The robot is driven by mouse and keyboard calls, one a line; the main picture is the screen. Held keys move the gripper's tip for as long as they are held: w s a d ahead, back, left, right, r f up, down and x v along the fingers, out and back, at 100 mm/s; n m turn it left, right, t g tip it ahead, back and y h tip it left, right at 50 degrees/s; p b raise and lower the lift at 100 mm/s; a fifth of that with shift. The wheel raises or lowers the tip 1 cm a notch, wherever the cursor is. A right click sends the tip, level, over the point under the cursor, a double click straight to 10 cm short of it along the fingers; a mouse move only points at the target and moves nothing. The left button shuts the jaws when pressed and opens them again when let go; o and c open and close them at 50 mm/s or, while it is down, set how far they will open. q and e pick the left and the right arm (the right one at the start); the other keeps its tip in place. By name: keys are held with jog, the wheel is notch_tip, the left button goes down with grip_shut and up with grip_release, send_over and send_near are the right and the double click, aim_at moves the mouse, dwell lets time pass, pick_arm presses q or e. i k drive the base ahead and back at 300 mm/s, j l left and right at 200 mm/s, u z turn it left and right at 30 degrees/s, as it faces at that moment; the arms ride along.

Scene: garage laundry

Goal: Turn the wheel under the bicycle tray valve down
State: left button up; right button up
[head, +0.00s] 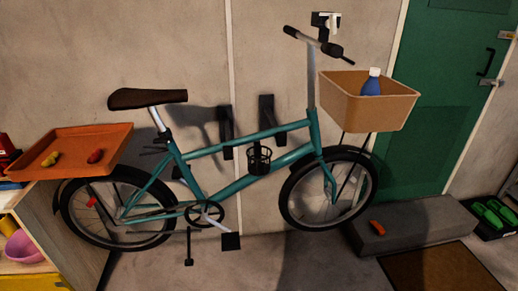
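A teal bicycle (240,186) stands side-on against the wall. An orange tray (118,143) sits above its rear wheel (66,222), at the left. The rear wheel has a black tyre, and the tray hides part of its top. A small red piece (91,202) shows in the left part of the wheel, inside the rim; I cannot tell whether it is the valve. The front wheel (285,205) is at the right, under a tan basket (345,112). Neither of my grippers is in view.
The tray holds a yellow item (51,159) and a red item (95,156). A blue bottle (371,87) stands in the basket. A wooden shelf (62,240) is close at the left. A grey step (425,222) with an orange-red item (377,228) is at the right.

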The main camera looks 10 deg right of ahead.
aim_at(66, 203)
jog(key=i+j, duration=0.2)
jog(key=j, duration=0.2)
jog(key=i+j, duration=0.2)
jog(key=j, duration=0.15)
jog(key=i+j, duration=0.2)
jog(key=j, duration=0.2)
jog(key=i+j, duration=0.15)
jog(key=j, duration=0.2)
jog(key=i+j, duration=0.2)
jog(key=j, duration=0.2)
jog(key=i+j, duration=0.2)
jog(key=j, duration=0.15)
jog(key=u, duration=0.05)
